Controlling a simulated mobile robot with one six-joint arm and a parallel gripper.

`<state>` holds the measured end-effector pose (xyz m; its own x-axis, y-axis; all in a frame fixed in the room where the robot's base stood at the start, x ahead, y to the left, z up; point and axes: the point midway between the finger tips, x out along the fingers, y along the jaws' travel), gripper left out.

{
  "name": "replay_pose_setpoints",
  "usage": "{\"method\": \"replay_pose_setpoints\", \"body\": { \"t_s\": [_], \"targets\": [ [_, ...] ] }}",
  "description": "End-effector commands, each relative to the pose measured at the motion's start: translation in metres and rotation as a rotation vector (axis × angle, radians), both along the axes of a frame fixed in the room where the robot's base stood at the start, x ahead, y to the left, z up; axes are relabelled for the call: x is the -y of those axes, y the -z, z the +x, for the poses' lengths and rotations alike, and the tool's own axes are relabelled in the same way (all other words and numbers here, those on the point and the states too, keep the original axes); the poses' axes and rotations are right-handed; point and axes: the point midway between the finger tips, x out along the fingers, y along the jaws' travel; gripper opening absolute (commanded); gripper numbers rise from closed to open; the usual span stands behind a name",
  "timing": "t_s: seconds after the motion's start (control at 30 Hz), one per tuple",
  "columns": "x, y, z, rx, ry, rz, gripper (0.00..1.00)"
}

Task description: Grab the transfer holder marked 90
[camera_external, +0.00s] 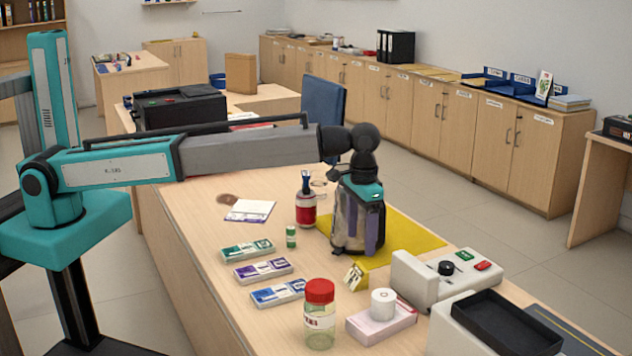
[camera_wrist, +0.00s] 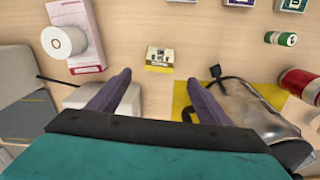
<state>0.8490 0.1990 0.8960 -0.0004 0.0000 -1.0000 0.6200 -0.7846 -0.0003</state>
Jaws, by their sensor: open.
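My gripper (camera_external: 375,238) points down over the counter, its two purple fingers spread and empty. It also shows in the wrist view (camera_wrist: 156,88). A small yellow-and-white holder with dark marks (camera_external: 355,276) stands on the counter in front of it; in the wrist view it (camera_wrist: 160,57) lies just beyond the gap between the fingertips, apart from them. Three flat holders, green (camera_external: 247,250), purple (camera_external: 263,271) and blue (camera_external: 279,291), lie in a row to the left; only their edges show at the top of the wrist view. No number 90 is readable on any of these.
A greyish see-through container (camera_wrist: 252,108) stands close to the right finger on a yellow mat (camera_external: 425,238). A red-capped jar (camera_external: 319,318), a white roll (camera_external: 383,302) on a pink box, a red bottle (camera_external: 305,208), a green cylinder (camera_external: 291,237) and a pale device (camera_external: 440,280) stand around.

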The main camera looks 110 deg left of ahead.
Motion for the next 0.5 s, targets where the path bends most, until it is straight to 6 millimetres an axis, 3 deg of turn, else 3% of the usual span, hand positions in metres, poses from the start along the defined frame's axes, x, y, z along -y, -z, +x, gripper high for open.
{"method": "replay_pose_setpoints", "body": {
  "t_s": [0.3, 0.5],
  "targets": [
    [0.0, 0.041, 0.0, -0.002, 0.0, -0.001, 0.72],
    [0.0, 0.055, 0.0, 0.0, 0.0, 0.0, 0.72]
  ]
}}
